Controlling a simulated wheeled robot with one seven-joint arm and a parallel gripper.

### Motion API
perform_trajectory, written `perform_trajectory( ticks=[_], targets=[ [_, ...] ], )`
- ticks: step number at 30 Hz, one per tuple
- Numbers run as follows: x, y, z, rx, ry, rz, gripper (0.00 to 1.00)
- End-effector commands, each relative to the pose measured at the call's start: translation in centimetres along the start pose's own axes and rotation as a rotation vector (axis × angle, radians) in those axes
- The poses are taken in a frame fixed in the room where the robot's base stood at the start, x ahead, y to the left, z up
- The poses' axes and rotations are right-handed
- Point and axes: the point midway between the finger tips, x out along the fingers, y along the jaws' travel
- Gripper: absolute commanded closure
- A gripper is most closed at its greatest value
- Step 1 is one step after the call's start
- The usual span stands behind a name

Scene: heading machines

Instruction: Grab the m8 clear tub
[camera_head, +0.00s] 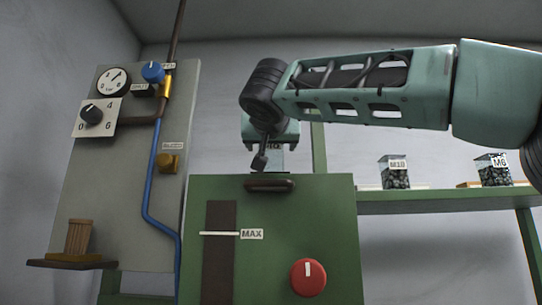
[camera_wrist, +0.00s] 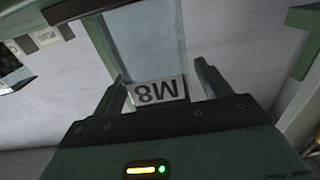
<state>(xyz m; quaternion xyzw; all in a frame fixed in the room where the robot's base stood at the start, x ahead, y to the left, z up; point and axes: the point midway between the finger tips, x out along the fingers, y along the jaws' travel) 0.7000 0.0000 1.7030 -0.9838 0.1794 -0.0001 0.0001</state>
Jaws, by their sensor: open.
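The M8 clear tub (camera_wrist: 146,40) shows in the wrist view as a pale see-through body with a white M8 label, upside down in the picture. My gripper (camera_wrist: 160,78) is open, with one finger on each side of the label. I cannot tell whether the fingers touch the tub. In the head view my gripper (camera_head: 268,142) hangs above the green machine, and the tub is mostly hidden behind it.
A shelf (camera_head: 440,200) at the right holds an M10 tub (camera_head: 396,174) and an M6 tub (camera_head: 493,172), both with dark contents. The green machine (camera_head: 335,230) has a red knob (camera_head: 308,278). A grey gauge panel (camera_head: 120,170) stands at the left.

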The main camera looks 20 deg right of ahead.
Motion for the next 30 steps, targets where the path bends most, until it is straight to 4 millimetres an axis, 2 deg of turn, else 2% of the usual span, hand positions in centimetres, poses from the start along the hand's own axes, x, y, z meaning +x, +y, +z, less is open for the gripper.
perform_trajectory(
  ticks=[2, 8, 9, 17, 22, 26, 30],
  targets=[
    [0.0, 0.0, 0.0, 0.000, 0.000, 0.000, 0.26],
    [0.0, 0.0, 0.0, 0.000, 0.000, 0.000, 0.82],
    [-0.1, 0.0, -0.1, 0.001, 0.002, 0.000, 0.85],
    [-0.1, 0.0, -0.2, 0.001, 0.002, 0.000, 0.85],
    [-0.1, 0.0, -1.1, 0.003, 0.003, 0.001, 0.85],
    [0.0, 0.0, -2.6, 0.004, 0.004, 0.001, 0.85],
    [0.0, 0.0, -5.6, 0.006, 0.005, 0.002, 0.85]
  ],
)
